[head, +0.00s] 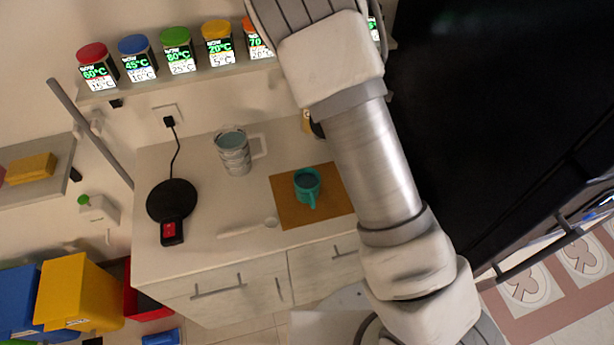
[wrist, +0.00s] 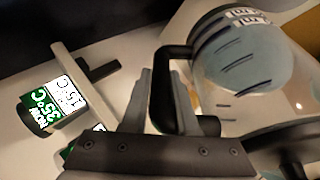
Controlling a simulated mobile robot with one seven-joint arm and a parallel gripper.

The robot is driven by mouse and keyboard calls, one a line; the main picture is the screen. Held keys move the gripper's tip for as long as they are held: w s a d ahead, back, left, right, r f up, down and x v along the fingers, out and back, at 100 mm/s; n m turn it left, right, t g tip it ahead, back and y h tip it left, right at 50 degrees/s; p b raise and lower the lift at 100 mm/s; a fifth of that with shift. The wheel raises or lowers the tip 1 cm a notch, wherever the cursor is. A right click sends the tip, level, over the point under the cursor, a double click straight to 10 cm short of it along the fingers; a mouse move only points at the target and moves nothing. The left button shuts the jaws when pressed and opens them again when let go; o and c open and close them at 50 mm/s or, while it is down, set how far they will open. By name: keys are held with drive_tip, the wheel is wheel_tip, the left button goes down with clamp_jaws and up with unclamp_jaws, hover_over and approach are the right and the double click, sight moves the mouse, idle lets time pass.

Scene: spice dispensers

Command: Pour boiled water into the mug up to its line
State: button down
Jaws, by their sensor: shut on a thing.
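A teal mug (head: 312,197) stands upright on a brown mat (head: 285,213) on the counter. Its inside looks dark; I cannot tell its level or line. In the wrist view, my gripper (wrist: 162,82) is shut on the black handle (wrist: 157,100) of a see-through kettle (wrist: 216,92). Pale blue-grey water (wrist: 245,65) and dark level marks show in the kettle. In the head view my arm hides the gripper and most or all of the kettle. The black kettle base (head: 172,200), with a red display, stands empty at the counter's left.
A clear measuring jug (head: 234,155) with a handle stands behind the mug, to its left. A spoon-like pale thing (head: 248,228) lies at the front.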

drive_tip(key=shift+w+d, duration=0.25)
drive_tip(key=shift+w+y, duration=0.1)
drive_tip(key=shift+y, duration=0.2)
drive_tip(key=shift+w+d+f+g+y, duration=0.55)
drive_tip(key=shift+w+d+g, duration=0.2)
drive_tip(key=shift+g, duration=0.15)
wheel_tip(320, 180, down, 5)
drive_tip(key=w+d+m+g+y, duration=0.1)
drive_tip(key=w+d+g+y, duration=0.1)
drive_tip(key=g+y, duration=0.1)
drive_tip(key=shift+w+d+g, duration=0.2)
drive_tip(key=shift+w+g, duration=0.1)
drive_tip(key=shift+g, duration=0.2)
drive_tip(key=shift+r+y, duration=0.1)
drive_tip(key=shift+y, duration=0.25)
